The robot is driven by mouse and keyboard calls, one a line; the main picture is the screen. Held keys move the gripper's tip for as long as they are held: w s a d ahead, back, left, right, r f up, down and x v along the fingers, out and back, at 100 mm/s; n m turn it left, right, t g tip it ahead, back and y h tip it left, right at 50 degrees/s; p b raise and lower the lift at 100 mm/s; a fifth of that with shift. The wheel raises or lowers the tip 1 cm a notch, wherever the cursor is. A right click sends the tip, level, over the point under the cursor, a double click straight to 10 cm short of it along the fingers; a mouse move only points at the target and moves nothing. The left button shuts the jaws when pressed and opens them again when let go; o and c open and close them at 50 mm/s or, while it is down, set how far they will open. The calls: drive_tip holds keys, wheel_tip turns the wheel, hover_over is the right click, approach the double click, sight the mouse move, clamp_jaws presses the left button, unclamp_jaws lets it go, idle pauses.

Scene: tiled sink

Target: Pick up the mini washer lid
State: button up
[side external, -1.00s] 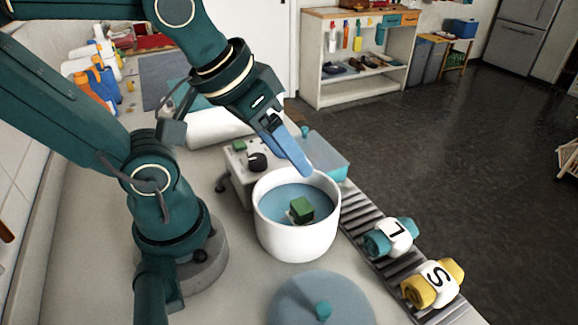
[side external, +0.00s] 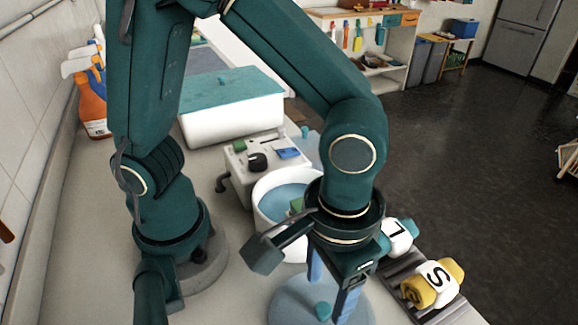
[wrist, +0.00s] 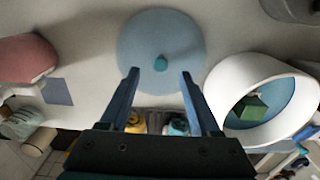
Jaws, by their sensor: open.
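The washer lid is a flat blue-grey disc (side external: 285,303) with a small teal knob (side external: 323,310), lying on the counter at the bottom of the side view. In the wrist view the lid (wrist: 150,30) is ahead of my gripper, and its knob (wrist: 160,63) shows between the finger lines. My gripper (wrist: 158,72) is open and empty, pointing down above the lid. In the side view my gripper (side external: 330,285) hides part of the lid. The white washer tub (side external: 268,225) stands behind the lid, with a green block (side external: 297,204) inside on blue.
A ribbed rack (side external: 408,280) at the right holds a roll marked L (side external: 397,237) and a yellow roll marked S (side external: 432,284). A small grey unit with a dark knob (side external: 257,161) stands behind the tub. A white box with a teal lid (side external: 225,92) is farther back.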

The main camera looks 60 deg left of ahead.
sight(323, 308)
drive_tip(key=shift+f, duration=2.15)
clamp_jaws()
